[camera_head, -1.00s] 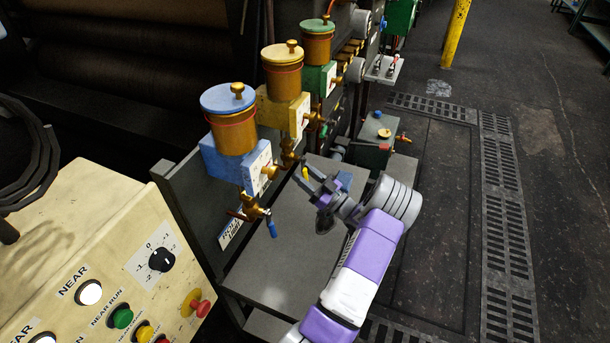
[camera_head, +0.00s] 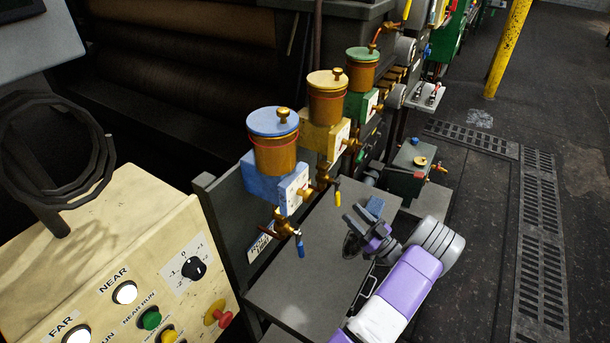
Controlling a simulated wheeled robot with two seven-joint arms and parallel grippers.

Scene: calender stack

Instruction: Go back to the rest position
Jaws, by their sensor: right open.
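My right gripper (camera_head: 358,220) is open and empty, above the grey metal plate (camera_head: 295,290). Its arm, purple and white, comes in from the bottom right. To its left stand a blue-lidded oiler (camera_head: 273,150), a yellow one (camera_head: 326,105) and a green one (camera_head: 361,75) in a row. The gripper is apart from them. A yellow-handled valve (camera_head: 337,192) hangs below the yellow oiler, and a blue-handled valve (camera_head: 300,246) below the blue one. My left gripper does not show.
A cream control panel (camera_head: 95,250) with buttons and a dial stands at the lower left. A green box (camera_head: 408,172) with a brass cap sits behind my right arm. Dark rollers (camera_head: 185,60) fill the back left. The floor at the right is open, with a yellow post (camera_head: 508,48).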

